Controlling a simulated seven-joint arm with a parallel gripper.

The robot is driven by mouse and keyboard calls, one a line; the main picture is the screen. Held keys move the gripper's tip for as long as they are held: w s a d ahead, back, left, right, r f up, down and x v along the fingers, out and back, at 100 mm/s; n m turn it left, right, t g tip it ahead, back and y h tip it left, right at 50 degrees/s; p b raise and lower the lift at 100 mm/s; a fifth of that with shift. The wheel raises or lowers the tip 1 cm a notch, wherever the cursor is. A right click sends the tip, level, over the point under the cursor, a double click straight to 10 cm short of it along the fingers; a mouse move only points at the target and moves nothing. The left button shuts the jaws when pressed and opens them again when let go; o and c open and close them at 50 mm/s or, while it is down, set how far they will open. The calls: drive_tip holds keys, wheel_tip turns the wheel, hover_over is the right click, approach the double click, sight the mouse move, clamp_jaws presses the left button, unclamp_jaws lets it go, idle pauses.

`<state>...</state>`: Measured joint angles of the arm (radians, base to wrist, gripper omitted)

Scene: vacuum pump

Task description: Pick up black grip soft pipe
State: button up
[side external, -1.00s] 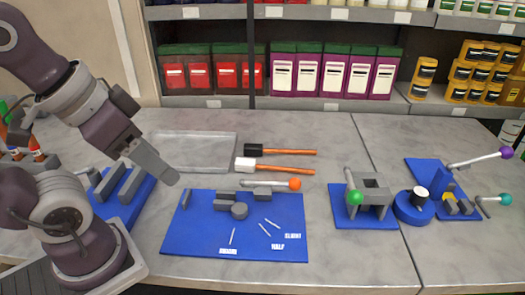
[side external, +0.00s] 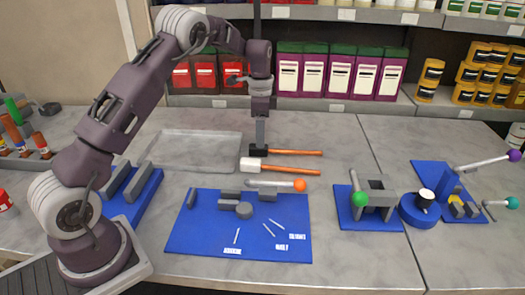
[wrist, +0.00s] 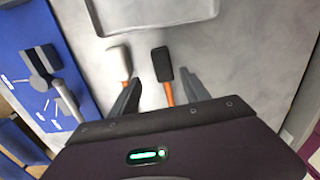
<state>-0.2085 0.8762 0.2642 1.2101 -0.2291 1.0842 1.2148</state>
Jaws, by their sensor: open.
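The black grip soft pipe lies on the grey counter, with a black block-like grip (side external: 257,151) at its left end and an orange pipe (side external: 300,153) running right. In the wrist view its black grip (wrist: 162,65) and part of its orange pipe show between my fingers. My gripper (side external: 261,142) points down at the grip end. The wrist view shows my gripper (wrist: 160,95) open, one finger on each side of the pipe. I cannot tell whether the fingers touch it or how high they are.
A similar pipe with a white grip (side external: 250,164) lies parallel and close in front. A grey rod with an orange ball (side external: 299,185) and a blue mat (side external: 190,240) are nearer. Shelves with purple boxes (side external: 340,75) stand behind.

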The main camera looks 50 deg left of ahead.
sight(271, 151)
drive_tip(key=f, duration=0.3)
drive_tip(key=w+f, duration=0.1)
drive_tip(key=f, duration=0.1)
drive_tip(key=shift+a+f, duration=0.1)
drive_tip(key=shift+f, duration=0.1)
clamp_jaws()
